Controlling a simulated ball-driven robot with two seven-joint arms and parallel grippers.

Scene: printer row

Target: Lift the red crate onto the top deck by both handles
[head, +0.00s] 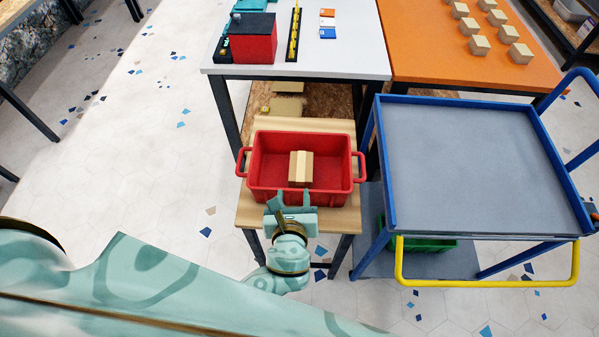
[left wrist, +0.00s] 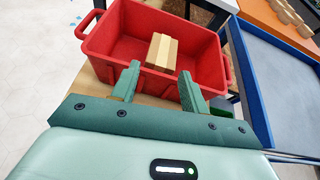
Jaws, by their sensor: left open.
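The red crate (head: 270,194) stands upright on a small wooden table (head: 343,218), with a wooden block (head: 301,168) inside. Its handles stick out at the left (head: 241,162) and right (head: 359,167). The cart's top deck (head: 470,160), grey with a blue rim, is to the right of the crate and is empty. My left gripper (head: 291,203) is at the near side of the crate, away from both handles. In the left wrist view its two fingers (left wrist: 158,84) are apart with nothing between them, in front of the crate's near wall (left wrist: 150,78). My right gripper is not in view.
A yellow push bar (head: 487,283) runs along the cart's near side. A green crate (head: 428,245) is on the lower deck. Behind stand a white table (head: 345,60) with a red and black box (head: 253,40) and an orange table (head: 430,50) with several blocks.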

